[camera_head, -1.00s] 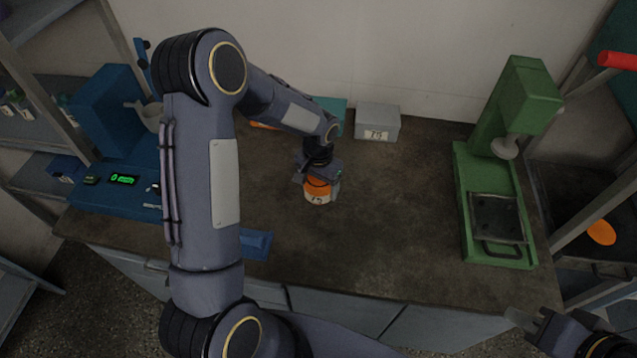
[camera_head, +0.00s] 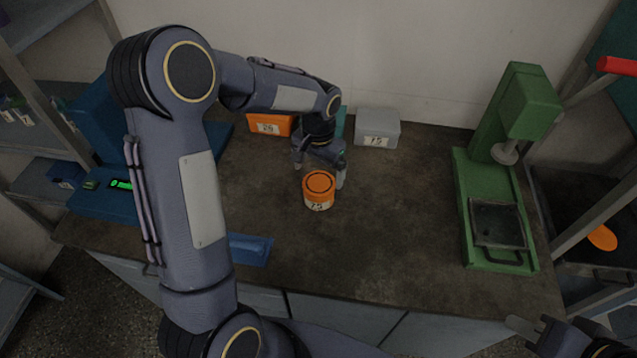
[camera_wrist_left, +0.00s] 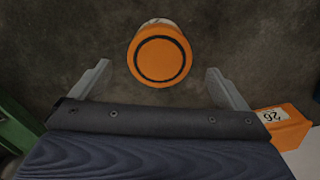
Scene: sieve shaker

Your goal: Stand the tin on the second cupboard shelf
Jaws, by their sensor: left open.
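The tin (camera_head: 318,200) is a short round can with an orange lid and a pale numbered label. It stands upright on the dark worktop, near the middle. My left gripper (camera_head: 319,174) is open, just behind and above the tin. In the left wrist view the tin (camera_wrist_left: 160,56) shows between and beyond the spread fingers (camera_wrist_left: 158,68), with a visible gap on both sides. My right gripper (camera_head: 535,328) is at the lower right corner, partly cut off. I cannot make out which shelf is the second cupboard shelf.
An orange box (camera_head: 270,124) and a grey box (camera_head: 377,127) stand at the back wall. A green press (camera_head: 500,180) is on the right, a blue machine (camera_head: 105,203) on the left. Shelving (camera_head: 40,137) stands at far left. The worktop right of the tin is clear.

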